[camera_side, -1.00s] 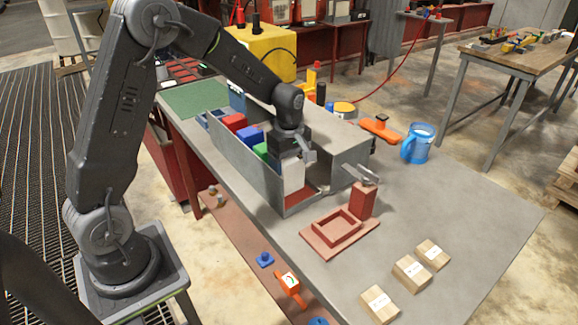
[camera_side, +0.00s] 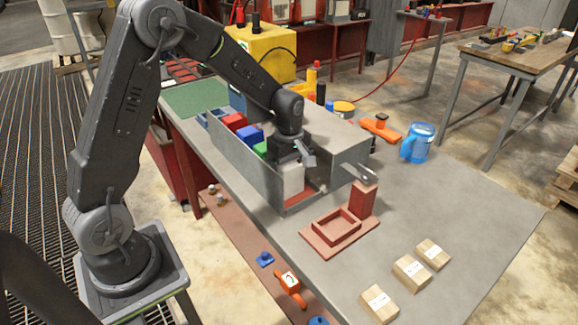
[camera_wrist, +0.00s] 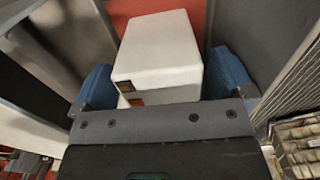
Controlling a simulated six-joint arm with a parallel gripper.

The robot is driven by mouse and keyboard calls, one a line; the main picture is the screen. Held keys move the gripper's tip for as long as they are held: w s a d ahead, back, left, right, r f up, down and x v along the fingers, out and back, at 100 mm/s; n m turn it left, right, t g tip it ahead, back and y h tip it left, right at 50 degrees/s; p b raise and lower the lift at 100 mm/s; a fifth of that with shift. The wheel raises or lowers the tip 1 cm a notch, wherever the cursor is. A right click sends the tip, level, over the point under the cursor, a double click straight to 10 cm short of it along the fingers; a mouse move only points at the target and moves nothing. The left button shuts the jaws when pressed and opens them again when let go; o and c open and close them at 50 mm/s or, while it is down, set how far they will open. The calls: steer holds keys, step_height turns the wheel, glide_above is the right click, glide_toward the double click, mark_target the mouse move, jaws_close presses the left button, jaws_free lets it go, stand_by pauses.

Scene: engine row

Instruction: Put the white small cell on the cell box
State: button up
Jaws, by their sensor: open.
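A white cell (camera_side: 291,179) stands at the near end of a long grey open-topped box (camera_side: 268,183) with a red floor. In the wrist view it looks like one white block (camera_wrist: 158,45) on top of another, each with a small dark and orange mark. My gripper (camera_side: 292,158) is right above the white cell, pointing down. In the wrist view its blue fingers (camera_wrist: 165,80) are open, one on each side of the white blocks, with gaps showing. I cannot tell for sure which container is the cell box.
Red, blue (camera_side: 250,134) and green blocks stand in the grey box behind my gripper. A grey housing (camera_side: 335,140) closes its right side. A red tray with a raised frame (camera_side: 337,228) and red post (camera_side: 363,198) is in front.

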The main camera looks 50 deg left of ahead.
steer(key=shift+r, duration=0.1)
step_height(320, 180, up, 11)
steer(key=s+d+r+m+t, duration=0.2)
steer(key=s+d+r+m, duration=0.2)
steer(key=s+r+m, duration=0.15)
steer(key=s+d+r+m+t, duration=0.1)
steer(key=s+d+m, duration=0.1)
steer(key=s+m, duration=0.4)
steer(key=s+d+r+m+t, duration=0.1)
steer(key=s+d+m+t, duration=0.1)
steer(key=s+m, duration=0.4)
steer(key=s+d, duration=0.1)
steer(key=s, duration=0.3)
steer(key=shift+d+t, duration=0.15)
steer(key=shift+t, duration=0.15)
steer(key=shift+m, duration=0.25)
